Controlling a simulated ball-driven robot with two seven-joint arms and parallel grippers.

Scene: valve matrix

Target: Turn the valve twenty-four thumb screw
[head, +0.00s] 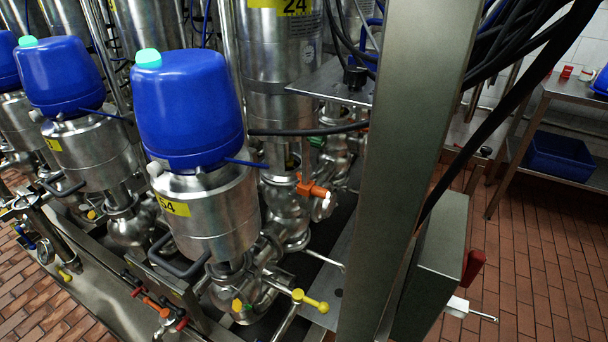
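A yellow label reading 24 (296,6) is on a tall steel valve cylinder (285,70) at the top middle of the head view. The cylinder's top is cut off by the picture edge. A small black knob (355,76) stands on a flat metal plate (330,86) just right of the cylinder; I cannot tell if it is the thumb screw. Neither of my grippers is in view.
A blue-capped valve (188,105) stands in front at the left, with more behind it. A steel post (395,150) blocks the middle right. A yellow-handled lever (310,300) juts out low. Black cables cross the upper right. Tiled floor (540,260) is open at right.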

